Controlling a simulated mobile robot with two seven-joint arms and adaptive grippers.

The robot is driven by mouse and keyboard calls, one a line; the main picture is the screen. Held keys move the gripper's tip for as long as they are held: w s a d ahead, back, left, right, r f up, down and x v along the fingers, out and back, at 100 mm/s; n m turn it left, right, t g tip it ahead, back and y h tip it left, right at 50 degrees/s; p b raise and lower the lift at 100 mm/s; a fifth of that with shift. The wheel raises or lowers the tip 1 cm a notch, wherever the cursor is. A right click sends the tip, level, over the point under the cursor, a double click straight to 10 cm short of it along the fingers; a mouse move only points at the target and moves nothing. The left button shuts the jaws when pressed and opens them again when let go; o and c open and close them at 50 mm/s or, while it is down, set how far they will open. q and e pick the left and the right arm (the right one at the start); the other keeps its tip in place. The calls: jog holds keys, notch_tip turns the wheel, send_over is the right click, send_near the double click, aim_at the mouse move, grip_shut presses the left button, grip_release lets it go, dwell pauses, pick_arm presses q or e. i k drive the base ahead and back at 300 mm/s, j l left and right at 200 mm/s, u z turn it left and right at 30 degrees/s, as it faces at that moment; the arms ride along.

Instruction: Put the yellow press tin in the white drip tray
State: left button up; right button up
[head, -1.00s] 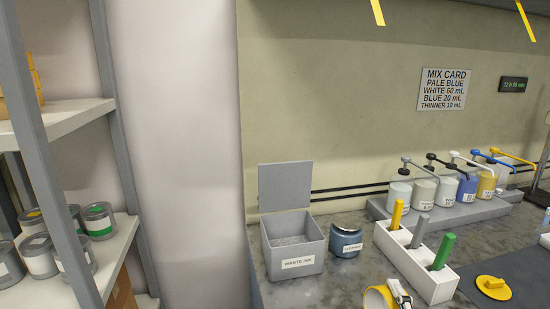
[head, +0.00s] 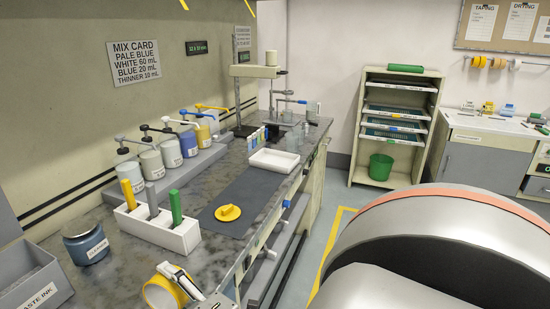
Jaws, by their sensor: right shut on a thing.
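The yellow press tin (head: 161,294) is at the bottom of the head view, at the counter's front left, its open end showing. My right gripper (head: 181,279) is shut on its side; the lower part is cut off by the picture edge. I cannot tell whether the tin touches the counter. The white drip tray (head: 274,168) lies farther back on the counter, beyond the dark mat, and looks empty. The gripper and tin are well apart from it. My left gripper is not in view.
A yellow disc with a handle (head: 228,212) lies on the dark mat (head: 252,193). A white holder (head: 157,232) with coloured sticks stands left of it. A blue-grey jar (head: 86,246) and grey waste ink box (head: 35,290) are at the left. Pump bottles line the wall.

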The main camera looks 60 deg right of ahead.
aim_at(280, 164)
jog(key=k+l, duration=0.15)
jog(key=l, duration=0.2)
jog(key=k+l, duration=0.15)
jog(key=l, duration=0.25)
jog(key=k+l+u, duration=0.1)
jog(key=l, duration=0.7)
jog(key=i+l, duration=0.1)
jog(key=l, duration=0.7)
jog(key=i+l+u, duration=0.15)
jog(key=l, duration=0.7)
jog(key=i+l, duration=0.1)
jog(key=l, duration=0.2)
jog(key=i+l, duration=0.1)
jog(key=l, duration=0.25)
